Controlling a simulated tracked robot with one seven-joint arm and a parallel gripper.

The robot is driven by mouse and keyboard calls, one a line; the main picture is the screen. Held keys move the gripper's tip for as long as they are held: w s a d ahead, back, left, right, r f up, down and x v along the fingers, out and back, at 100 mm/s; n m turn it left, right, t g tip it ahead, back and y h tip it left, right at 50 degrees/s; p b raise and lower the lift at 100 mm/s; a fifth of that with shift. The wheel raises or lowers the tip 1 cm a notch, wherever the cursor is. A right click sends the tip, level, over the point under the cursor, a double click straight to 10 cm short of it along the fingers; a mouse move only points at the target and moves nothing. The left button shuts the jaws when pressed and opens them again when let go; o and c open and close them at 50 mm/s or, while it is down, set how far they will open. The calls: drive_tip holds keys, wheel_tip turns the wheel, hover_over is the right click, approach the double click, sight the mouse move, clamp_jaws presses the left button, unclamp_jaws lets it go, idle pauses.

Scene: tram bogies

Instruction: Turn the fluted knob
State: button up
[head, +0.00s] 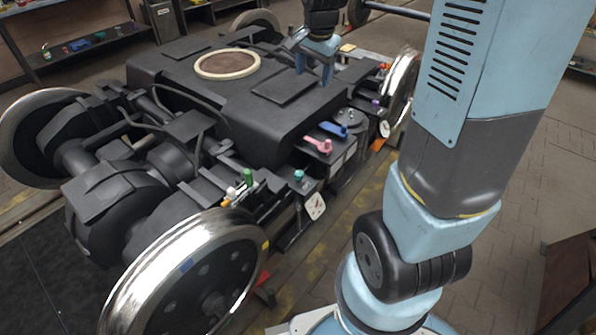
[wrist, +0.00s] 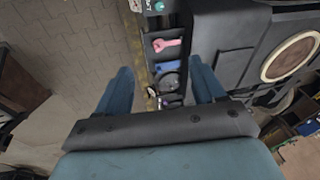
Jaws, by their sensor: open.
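No knob shows clear flutes at this size, so I cannot tell which is the fluted one. A small teal knob (head: 299,175) stands on the near end of the bogie's side ledge, above a round white dial plate. It also shows at the top edge of the wrist view (wrist: 159,6). A small purple knob (head: 376,101) stands farther back along the same side. My gripper (head: 314,74) is open and empty, pointing down over the bogie's dark top near its far side. In the wrist view my gripper's blue fingers (wrist: 160,66) are spread apart, with the side ledge showing between them.
A pink lever (head: 319,145) and a blue lever (head: 336,130) lie between the two knobs. A green cylinder (head: 249,179) stands left of the teal knob. A large steel wheel (head: 190,280) is at the near end.

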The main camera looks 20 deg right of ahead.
drive_tip(key=w+f+m+g, duration=0.1)
drive_tip(key=w+f+m, duration=0.2)
drive_tip(key=w+f, duration=0.35)
drive_tip(key=w+f+m+g, duration=0.1)
drive_tip(key=w+f+m, duration=0.15)
drive_tip(key=f, duration=0.65)
drive_tip(key=m+g, duration=0.1)
drive_tip(key=m, duration=0.4)
approach(299, 173)
wheel_tip(299, 173, down, 9)
drive_tip(key=shift+f, duration=0.15)
